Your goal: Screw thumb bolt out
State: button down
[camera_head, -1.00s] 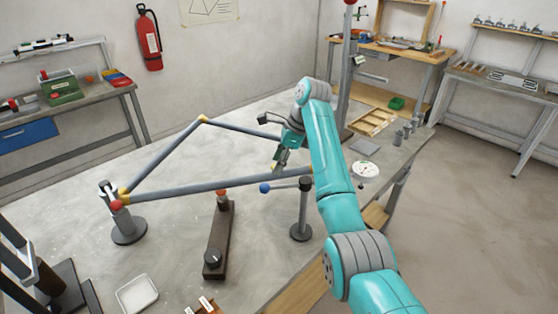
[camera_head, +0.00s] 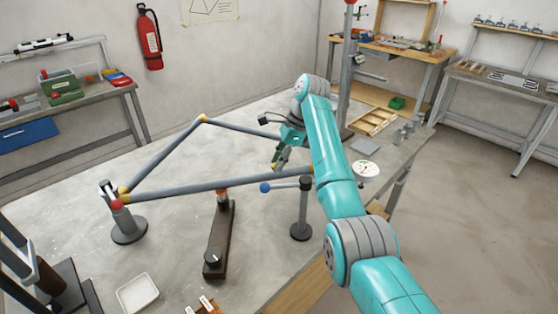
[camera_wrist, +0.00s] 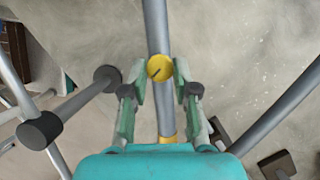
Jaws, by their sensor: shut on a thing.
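The yellow thumb bolt (camera_wrist: 160,68) shows in the wrist view as a round head with a dark line across it. It sits over a grey tube (camera_wrist: 156,25). My gripper (camera_wrist: 159,82) has one green finger on each side of the head and is shut on it. In the head view my gripper (camera_head: 281,161) points down at the frame's long front tube (camera_head: 190,187), near its right end. The bolt is hard to make out there. The grey tube frame has yellow joints, one at its top corner (camera_head: 203,119).
A post with a blue ball (camera_head: 265,188) on its side bar stands close in front of my gripper. A dark clamp bar (camera_head: 219,240), a round-based stand (camera_head: 129,230) and a white tray (camera_head: 137,293) are on the table. The table inside the frame is clear.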

jog(key=n+g, duration=0.1)
jog(key=n, duration=0.3)
jog(key=shift+w+h, duration=0.15)
jog(key=shift+h, duration=0.15)
jog(key=shift+n+g, duration=0.4)
jog(key=shift+n, duration=0.4)
jog(key=c, duration=0.9)
grip_release()
jog(key=shift+o, duration=0.2)
jog(key=shift+f+m, duration=0.1)
jog(key=shift+m, duration=0.3)
